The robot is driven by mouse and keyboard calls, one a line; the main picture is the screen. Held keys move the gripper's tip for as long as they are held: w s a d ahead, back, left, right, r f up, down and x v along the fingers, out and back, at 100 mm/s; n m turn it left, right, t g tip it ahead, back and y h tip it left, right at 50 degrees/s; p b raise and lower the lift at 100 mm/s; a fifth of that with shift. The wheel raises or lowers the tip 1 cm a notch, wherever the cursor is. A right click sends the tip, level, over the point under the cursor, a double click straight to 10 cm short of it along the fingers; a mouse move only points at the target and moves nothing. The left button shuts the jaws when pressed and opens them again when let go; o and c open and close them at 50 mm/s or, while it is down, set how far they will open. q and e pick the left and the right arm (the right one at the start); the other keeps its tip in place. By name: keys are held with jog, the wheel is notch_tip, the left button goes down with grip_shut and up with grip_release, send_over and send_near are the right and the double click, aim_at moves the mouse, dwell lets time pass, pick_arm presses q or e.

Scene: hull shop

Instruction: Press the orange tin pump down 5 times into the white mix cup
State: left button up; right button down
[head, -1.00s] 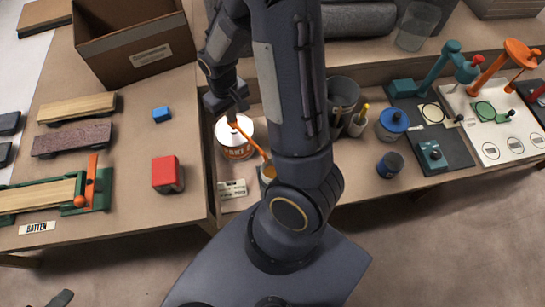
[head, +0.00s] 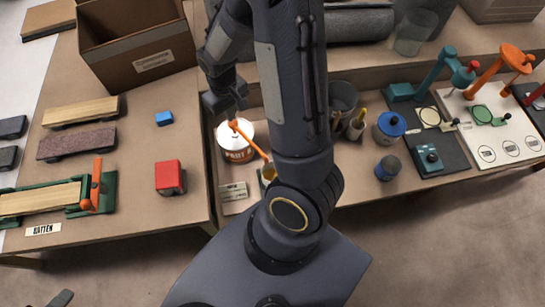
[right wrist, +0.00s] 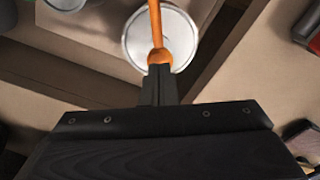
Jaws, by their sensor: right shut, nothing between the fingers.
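The tin (head: 237,155) is white with an orange lettered band and stands on the bench left of my right arm. Its orange pump (head: 247,140) has a long spout slanting toward the lower right. My right gripper (head: 234,113) is shut and empty, pointing down at the pump head. In the right wrist view the shut fingertips (right wrist: 158,72) are right at the orange pump head (right wrist: 158,56), over the round pale tin top (right wrist: 180,35); I cannot tell whether they touch. The white mix cup is not clearly seen; my arm covers the area past the spout end. My left gripper is out of view.
A small label card (head: 233,191) lies in front of the tin. A red block (head: 169,177) and a blue block (head: 164,118) lie to the left, near an open cardboard box (head: 135,45). A grey cup (head: 343,97) and a blue-lidded jar (head: 391,125) stand right of my arm.

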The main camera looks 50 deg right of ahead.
jog(key=shift+f, duration=0.15)
jog(key=shift+f+b, duration=1.3)
jog(key=shift+f, duration=0.05)
jog(key=shift+r, duration=0.15)
jog(key=shift+r+p, duration=1.25)
jog(key=shift+r, duration=0.1)
jog(key=shift+f, duration=0.1)
jog(key=shift+f+b, duration=1.2)
jog(key=shift+f, duration=0.15)
jog(key=shift+r+p, duration=1.2)
jog(key=shift+r, duration=0.25)
